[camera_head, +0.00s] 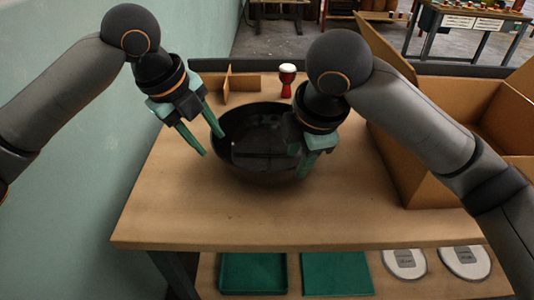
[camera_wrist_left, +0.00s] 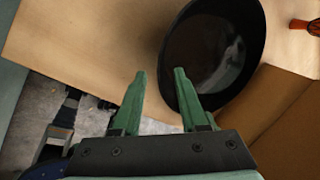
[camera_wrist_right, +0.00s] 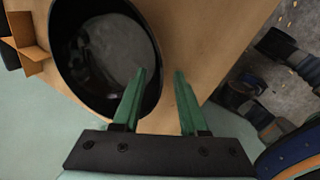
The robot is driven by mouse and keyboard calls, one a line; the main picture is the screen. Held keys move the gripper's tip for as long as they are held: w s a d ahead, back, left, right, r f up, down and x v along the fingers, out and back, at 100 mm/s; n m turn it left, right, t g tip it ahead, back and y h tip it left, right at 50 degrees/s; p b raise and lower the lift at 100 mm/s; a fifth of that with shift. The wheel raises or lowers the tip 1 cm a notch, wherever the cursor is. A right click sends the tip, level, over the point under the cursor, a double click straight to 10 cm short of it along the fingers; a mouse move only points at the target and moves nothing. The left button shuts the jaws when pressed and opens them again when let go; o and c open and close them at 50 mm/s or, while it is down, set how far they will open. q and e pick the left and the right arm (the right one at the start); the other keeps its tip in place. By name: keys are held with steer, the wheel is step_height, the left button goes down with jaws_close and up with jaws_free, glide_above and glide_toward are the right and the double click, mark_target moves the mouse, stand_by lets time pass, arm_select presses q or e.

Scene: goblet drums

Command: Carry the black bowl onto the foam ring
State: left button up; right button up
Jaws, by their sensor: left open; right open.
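The black bowl (camera_head: 262,135) stands upright on the wooden table, between my two grippers. It looks empty, and its dark inside also shows in the left wrist view (camera_wrist_left: 213,45) and the right wrist view (camera_wrist_right: 105,55). My left gripper (camera_head: 213,145) is open at the bowl's left rim, one finger over the bowl and one outside it. My right gripper (camera_head: 303,163) is open at the right rim, its fingers likewise on either side of the rim. Whether the fingers touch the bowl I cannot tell. I cannot make out a foam ring in any view.
A red goblet drum (camera_head: 287,80) with a white top stands behind the bowl. A cardboard cross divider (camera_head: 240,84) is at the back left. An open cardboard box (camera_head: 430,165) fills the table's right side. The table's front (camera_head: 290,220) is clear. Green trays (camera_head: 253,273) lie below.

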mark_target(217, 152)
arm_select(q)
steer(key=x, duration=0.8)
steer(key=shift+f, duration=0.1)
arm_select(e)
steer(key=x, duration=0.8)
steer(key=shift+w+f, duration=0.1)
arm_select(q)
steer(key=shift+c, duration=0.3)
arm_select(e)
steer(key=shift+c, duration=0.3)
arm_select(q)
jaws_close()
arm_select(e)
jaws_close()
arm_select(q)
steer(key=shift+w, duration=0.1)
arm_select(e)
steer(key=shift+d, duration=0.1)
